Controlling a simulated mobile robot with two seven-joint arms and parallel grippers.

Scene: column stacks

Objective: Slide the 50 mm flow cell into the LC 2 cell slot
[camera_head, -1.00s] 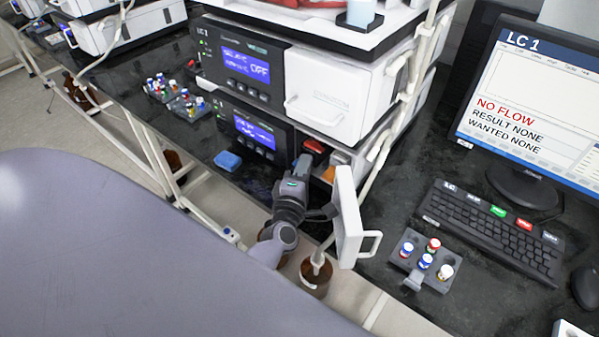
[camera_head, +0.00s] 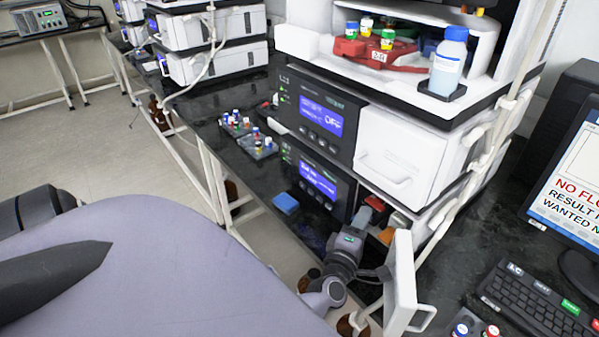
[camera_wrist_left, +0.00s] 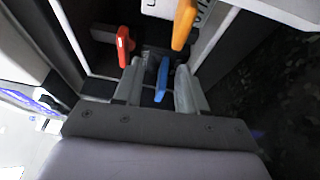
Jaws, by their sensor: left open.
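My left gripper (camera_head: 364,215) is inside the open front bay of the lower instrument, beside the open white door (camera_head: 403,285). In the left wrist view its two fingers (camera_wrist_left: 160,88) are apart, with a blue-handled piece (camera_wrist_left: 162,78) between them; whether they touch it I cannot tell. A red-handled piece (camera_wrist_left: 124,46) is to the left and an orange-handled piece (camera_wrist_left: 184,24) above right. Red (camera_head: 375,203) and orange (camera_head: 387,236) parts also show in the head view. I cannot read which piece is the 50 mm flow cell or which slot is LC 2. My right gripper does not show.
The upper instrument (camera_head: 320,120) sits above the bay, with a bottle (camera_head: 450,62) and red rack (camera_head: 375,52) on top. A blue block (camera_head: 285,203) and vial racks (camera_head: 248,135) lie on the dark bench. A keyboard (camera_head: 535,305) and monitor (camera_head: 575,180) stand at right.

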